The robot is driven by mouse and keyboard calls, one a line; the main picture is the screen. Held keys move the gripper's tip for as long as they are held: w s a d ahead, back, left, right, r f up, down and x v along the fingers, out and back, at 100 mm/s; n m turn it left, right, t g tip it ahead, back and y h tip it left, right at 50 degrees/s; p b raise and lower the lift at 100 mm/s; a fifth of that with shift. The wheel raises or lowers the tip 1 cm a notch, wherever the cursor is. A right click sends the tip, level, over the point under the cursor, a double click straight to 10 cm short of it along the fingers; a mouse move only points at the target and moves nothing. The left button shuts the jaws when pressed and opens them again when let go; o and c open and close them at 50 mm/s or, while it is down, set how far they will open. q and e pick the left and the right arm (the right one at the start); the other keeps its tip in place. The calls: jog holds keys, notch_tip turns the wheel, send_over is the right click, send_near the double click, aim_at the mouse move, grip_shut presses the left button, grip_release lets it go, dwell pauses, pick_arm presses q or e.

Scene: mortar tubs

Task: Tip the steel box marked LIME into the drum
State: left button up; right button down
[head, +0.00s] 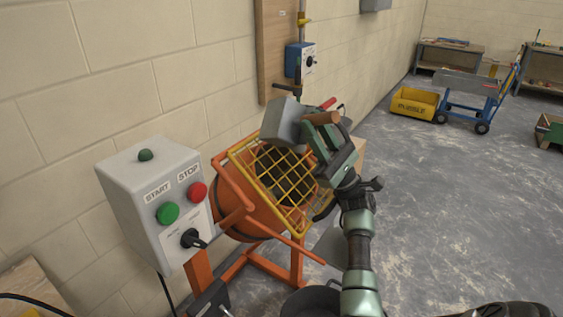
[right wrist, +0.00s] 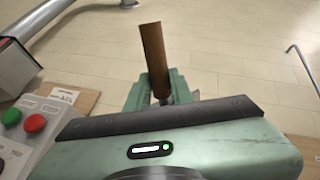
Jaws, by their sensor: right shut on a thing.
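The grey steel box (head: 283,122) is tilted above the orange drum (head: 240,212), over the upper edge of the yellow grid (head: 268,180) that covers the drum's mouth. No LIME mark shows on the side I see, and its inside is hidden. My right gripper (head: 322,130) is shut on the box's brown wooden handle (head: 320,118), just right of the box. The handle (right wrist: 153,60) also stands up between the green fingers in the right wrist view. My left gripper is not in view.
A grey control box (head: 155,200) with START and STOP buttons stands left of the drum, near its frame. A block wall runs behind. A black bucket (head: 312,300) is at the bottom. A yellow RUBBLE tub (head: 414,103) and blue trolley (head: 478,98) stand far right; the floor between is clear.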

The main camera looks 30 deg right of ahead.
jog(key=w+a+r+n+g+h+p, duration=0.1)
jog(key=a+r+n+g+h+p, duration=0.2)
jog(key=a+n+g+h+p, duration=0.3)
jog(key=w+a+r+n+g+h+p, duration=0.2)
jog(key=a+n+g+h+p, duration=0.4)
jog(key=a+p, duration=1)
jog(key=shift+w+a+r+g+h+p, duration=0.3)
jog(key=shift+r+g+h+p, duration=0.1)
jog(key=shift+g+h+p, duration=1.65)
jog(key=shift+g+b, duration=0.25)
jog(key=shift+b, duration=0.2)
